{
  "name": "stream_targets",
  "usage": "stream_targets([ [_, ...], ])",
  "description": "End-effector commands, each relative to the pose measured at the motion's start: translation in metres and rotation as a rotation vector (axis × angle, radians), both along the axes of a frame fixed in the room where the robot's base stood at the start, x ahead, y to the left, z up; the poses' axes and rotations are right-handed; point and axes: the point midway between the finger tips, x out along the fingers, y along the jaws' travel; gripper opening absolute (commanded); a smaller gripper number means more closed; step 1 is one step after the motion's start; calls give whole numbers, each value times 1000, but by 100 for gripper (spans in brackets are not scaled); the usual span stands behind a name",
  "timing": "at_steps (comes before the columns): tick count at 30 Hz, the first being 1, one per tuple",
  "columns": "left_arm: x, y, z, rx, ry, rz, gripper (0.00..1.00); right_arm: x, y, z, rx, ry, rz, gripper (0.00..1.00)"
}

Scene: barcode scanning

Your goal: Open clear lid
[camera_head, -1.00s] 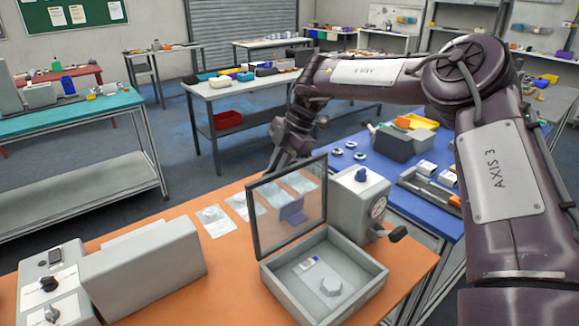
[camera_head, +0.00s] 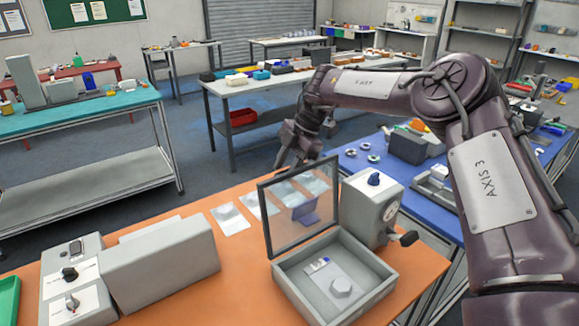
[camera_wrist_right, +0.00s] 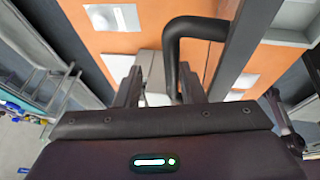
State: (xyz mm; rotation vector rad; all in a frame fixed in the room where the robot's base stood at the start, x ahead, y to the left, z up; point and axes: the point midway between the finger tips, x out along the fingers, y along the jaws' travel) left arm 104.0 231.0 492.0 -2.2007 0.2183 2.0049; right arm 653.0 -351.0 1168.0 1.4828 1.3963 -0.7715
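The clear lid (camera_head: 326,190), a transparent pane in a dark frame, stands raised and steep at the back of an open grey box (camera_head: 372,293) on the orange table. My left gripper is not in view.
A grey unit with a dark crank (camera_head: 372,208) stands right beside the box. A long grey housing (camera_head: 150,268) and a switch panel (camera_head: 75,275) stand to the left. A blue table (camera_head: 372,173) is behind right.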

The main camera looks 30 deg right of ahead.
Motion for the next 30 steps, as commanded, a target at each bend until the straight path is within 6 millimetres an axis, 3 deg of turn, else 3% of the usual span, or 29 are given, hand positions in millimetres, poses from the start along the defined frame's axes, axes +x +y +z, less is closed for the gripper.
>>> stream_targets([
  [22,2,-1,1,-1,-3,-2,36,0,-1,4,0,-3,0,34],
  [30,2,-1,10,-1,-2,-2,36,-6,-16,44,0,-6,-2,34],
])
